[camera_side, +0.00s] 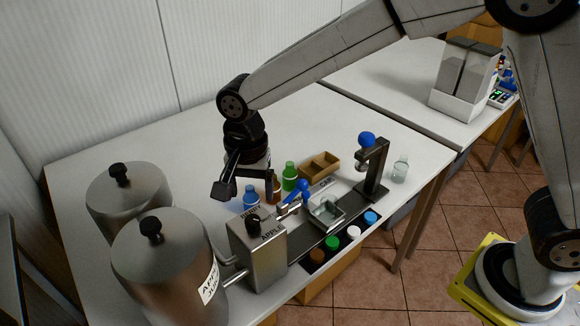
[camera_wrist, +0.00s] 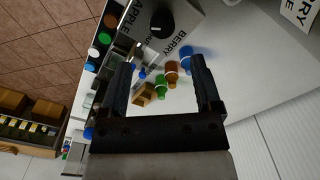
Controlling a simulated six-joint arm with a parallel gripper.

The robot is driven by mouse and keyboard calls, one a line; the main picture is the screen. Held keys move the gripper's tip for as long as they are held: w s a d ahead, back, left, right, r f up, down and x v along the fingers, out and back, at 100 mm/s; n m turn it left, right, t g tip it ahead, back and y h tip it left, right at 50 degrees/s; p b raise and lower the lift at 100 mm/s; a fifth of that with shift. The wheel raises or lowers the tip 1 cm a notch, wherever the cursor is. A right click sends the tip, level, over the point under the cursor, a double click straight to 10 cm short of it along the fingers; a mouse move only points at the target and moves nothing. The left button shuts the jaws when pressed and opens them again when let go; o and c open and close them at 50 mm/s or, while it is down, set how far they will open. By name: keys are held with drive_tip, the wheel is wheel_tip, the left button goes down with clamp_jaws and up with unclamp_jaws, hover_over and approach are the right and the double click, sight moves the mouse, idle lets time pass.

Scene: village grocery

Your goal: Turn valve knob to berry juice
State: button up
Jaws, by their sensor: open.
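The black valve knob (camera_side: 253,222) sits on top of a metal valve box (camera_side: 262,260), between the labels BERRY and APPLE. It also shows in the wrist view (camera_wrist: 161,23), at the top, with a small white mark; I cannot tell surely which label the mark points to. My gripper (camera_side: 245,186) hangs above and behind the valve box, apart from the knob. In the wrist view my gripper (camera_wrist: 158,72) is open, with nothing between its fingers, and the knob lies beyond the fingertips.
Two metal tanks (camera_side: 165,265) (camera_side: 125,198) stand left of the valve box. Blue (camera_side: 251,201), brown (camera_side: 273,190) and green (camera_side: 290,176) bottles stand behind it. A blue-handled tap (camera_side: 303,188), a press (camera_side: 372,170) and a wooden tray (camera_side: 318,165) are to the right.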

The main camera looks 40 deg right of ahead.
sight(252, 220)
drive_tip(key=shift+a, duration=0.3)
drive_tip(key=shift+f, duration=3.9)
clamp_jaws()
